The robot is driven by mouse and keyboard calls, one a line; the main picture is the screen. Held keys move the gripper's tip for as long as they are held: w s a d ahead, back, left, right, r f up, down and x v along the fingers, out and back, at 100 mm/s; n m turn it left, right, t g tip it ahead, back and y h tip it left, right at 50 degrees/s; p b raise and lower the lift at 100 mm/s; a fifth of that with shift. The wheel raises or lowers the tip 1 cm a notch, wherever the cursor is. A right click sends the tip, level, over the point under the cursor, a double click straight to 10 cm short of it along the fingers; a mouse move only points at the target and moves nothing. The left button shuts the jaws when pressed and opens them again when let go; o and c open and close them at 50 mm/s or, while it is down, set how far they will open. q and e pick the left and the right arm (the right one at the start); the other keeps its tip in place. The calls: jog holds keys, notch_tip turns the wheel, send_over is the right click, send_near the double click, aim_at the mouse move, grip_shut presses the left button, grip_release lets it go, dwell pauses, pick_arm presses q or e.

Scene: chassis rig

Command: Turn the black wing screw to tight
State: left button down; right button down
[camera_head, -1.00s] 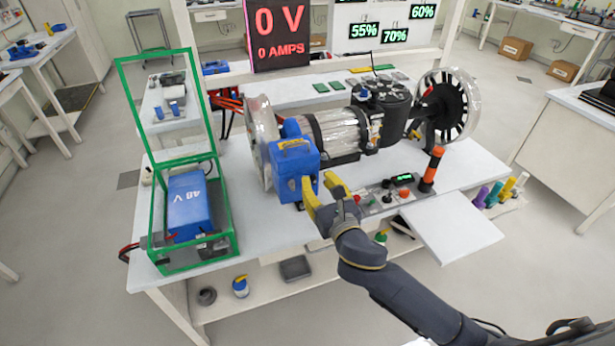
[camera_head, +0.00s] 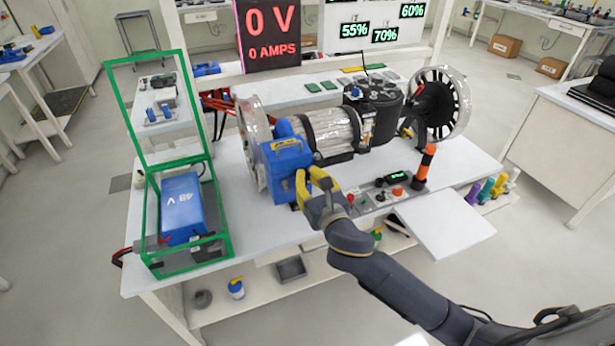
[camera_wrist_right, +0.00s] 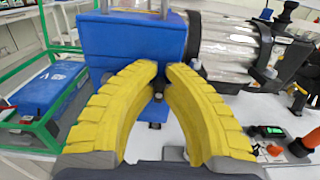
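The blue housing (camera_head: 285,168) stands at the front of the motor, with a yellow label on top; it fills the upper left of the right wrist view (camera_wrist_right: 130,40). My right gripper (camera_head: 311,177) is at its right front side. In the right wrist view its yellow fingertips (camera_wrist_right: 163,70) are drawn close together, with a small dark part, seemingly the black wing screw (camera_wrist_right: 159,87), pinched between them. The fingers hide most of the screw, so its turn angle cannot be told. My left gripper is not in view.
A green-framed case (camera_head: 228,215) with a blue 48 V battery (camera_head: 182,210) stands at left. The motor (camera_head: 335,133) lies behind the housing. A control panel (camera_head: 375,195) and orange-black post (camera_head: 425,167) are right of the gripper. The display (camera_head: 268,32) reads 0 V.

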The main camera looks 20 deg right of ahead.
jog(key=shift+m, duration=0.3)
jog(key=m, duration=0.4)
jog(key=shift+d, duration=0.25)
jog(key=m, duration=0.4)
jog(key=shift+d+f, duration=0.15)
jog(key=m, duration=0.5)
jog(key=shift+d+f, duration=0.1)
jog(key=shift+f, duration=0.05)
jog(key=m, duration=0.6)
jog(key=f+m, duration=0.1)
jog(key=m, duration=1.1)
jog(key=shift+a+f, duration=0.25)
jog(key=shift+a, duration=0.05)
jog(key=shift+a+m, duration=0.2)
jog(key=shift+m, duration=2)
